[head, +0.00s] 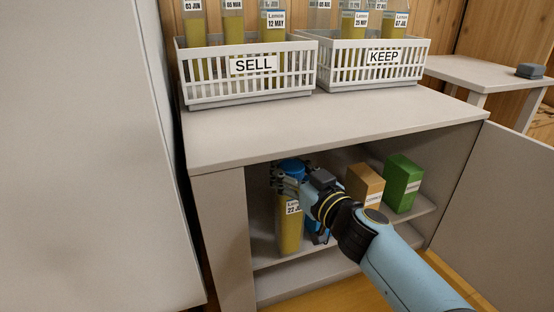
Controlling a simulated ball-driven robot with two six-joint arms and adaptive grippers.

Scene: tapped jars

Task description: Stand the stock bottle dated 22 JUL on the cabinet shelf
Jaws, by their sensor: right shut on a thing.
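The stock bottle dated 22 JUL (289,232) is a tall bottle of yellow liquid with a blue cap and a white label. It is upright inside the open cabinet, at the left of the shelf (268,262). My right gripper (290,178) is shut on it near the top, just below the cap. The bottle's base is at or very close to the shelf; I cannot tell if it touches. My left gripper is not in view.
An orange box (365,186) and a green box (402,183) stand on the shelf to the right. A blue thing (316,228) is partly hidden behind my gripper. The SELL basket (250,88) and KEEP basket (372,74) hold bottles on the cabinet top. The cabinet door (492,200) stands open at right.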

